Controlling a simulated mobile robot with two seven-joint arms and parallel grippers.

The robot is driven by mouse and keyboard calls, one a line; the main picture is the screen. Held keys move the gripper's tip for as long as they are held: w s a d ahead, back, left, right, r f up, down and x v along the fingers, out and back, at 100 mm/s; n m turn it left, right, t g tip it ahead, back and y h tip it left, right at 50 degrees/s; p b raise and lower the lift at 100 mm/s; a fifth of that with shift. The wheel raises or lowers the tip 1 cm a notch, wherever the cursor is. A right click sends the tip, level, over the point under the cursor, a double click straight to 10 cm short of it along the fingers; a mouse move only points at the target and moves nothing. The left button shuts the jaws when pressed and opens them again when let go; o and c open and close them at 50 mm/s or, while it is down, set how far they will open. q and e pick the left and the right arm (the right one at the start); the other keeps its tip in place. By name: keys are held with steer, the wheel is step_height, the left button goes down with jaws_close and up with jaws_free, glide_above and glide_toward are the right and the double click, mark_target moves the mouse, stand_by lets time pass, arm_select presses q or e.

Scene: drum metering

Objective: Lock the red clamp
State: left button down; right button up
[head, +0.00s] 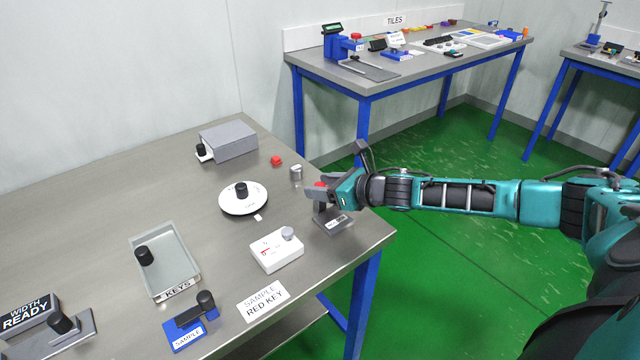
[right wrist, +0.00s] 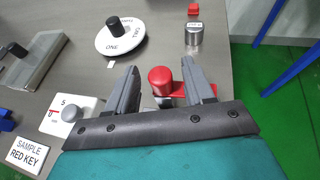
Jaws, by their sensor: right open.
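The red clamp (right wrist: 160,79) shows in the right wrist view as a round red knob with a red arm beside it. In the head view only a little of its red (head: 319,184) shows, above a dark grey base (head: 337,223) with a small label near the table's right edge. My right gripper (right wrist: 159,68) is open, with one finger on each side of the red knob; the right finger partly covers the red arm. It also shows in the head view (head: 322,190), over the clamp. Contact with the knob cannot be told. My left gripper is not in view.
Near the clamp stand a white gauge box (head: 276,252), a metal cylinder (head: 296,174), a red button (head: 277,160) and a white dial (head: 243,207) with a black knob. A grey tray (head: 180,260) and a blue-based sample fixture (head: 187,335) lie farther left.

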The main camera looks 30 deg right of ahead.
steer(key=shift+w+a+f, duration=0.2)
steer(key=shift+w, duration=0.3)
steer(key=shift+c, duration=0.3)
steer(key=c, duration=0.9)
